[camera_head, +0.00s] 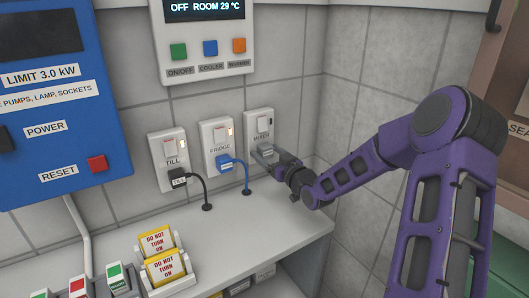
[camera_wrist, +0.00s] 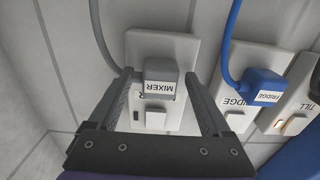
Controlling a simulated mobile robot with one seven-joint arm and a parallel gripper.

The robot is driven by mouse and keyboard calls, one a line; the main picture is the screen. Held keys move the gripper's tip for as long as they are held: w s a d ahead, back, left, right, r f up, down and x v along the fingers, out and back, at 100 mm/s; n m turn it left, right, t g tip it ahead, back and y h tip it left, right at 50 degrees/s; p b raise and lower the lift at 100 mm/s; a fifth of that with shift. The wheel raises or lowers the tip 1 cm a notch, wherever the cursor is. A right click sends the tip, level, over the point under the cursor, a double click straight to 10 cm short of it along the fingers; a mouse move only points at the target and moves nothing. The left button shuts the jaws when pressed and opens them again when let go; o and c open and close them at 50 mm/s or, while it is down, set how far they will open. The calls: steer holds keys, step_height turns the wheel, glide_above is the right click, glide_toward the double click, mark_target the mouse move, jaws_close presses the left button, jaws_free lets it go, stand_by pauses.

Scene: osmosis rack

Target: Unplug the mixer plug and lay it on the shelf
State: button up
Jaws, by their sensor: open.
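The grey mixer plug (camera_wrist: 161,80), labelled MIXER, sits in the white mixer socket (camera_head: 259,122), the rightmost of three on the wall. A grey cord leaves the plug in the wrist view. My gripper (camera_wrist: 157,78) is open, with one finger on each side of the plug; gaps show between fingers and plug. In the head view my gripper (camera_head: 272,158) reaches the socket from the right and hides most of the plug. The white shelf (camera_head: 250,222) runs below the sockets, bare in its right part.
The blue fridge plug (camera_head: 225,162) and black till plug (camera_head: 178,176) are in the sockets to the left, their cords entering the shelf. Yellow DO NOT TURN ON tags (camera_head: 163,258) stand at the shelf's front. A tiled side wall (camera_head: 350,110) bounds the right.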

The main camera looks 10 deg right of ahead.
mark_target(268, 153)
stand_by(0.4)
jaws_close()
stand_by(0.4)
steer(key=shift+v, duration=3.05)
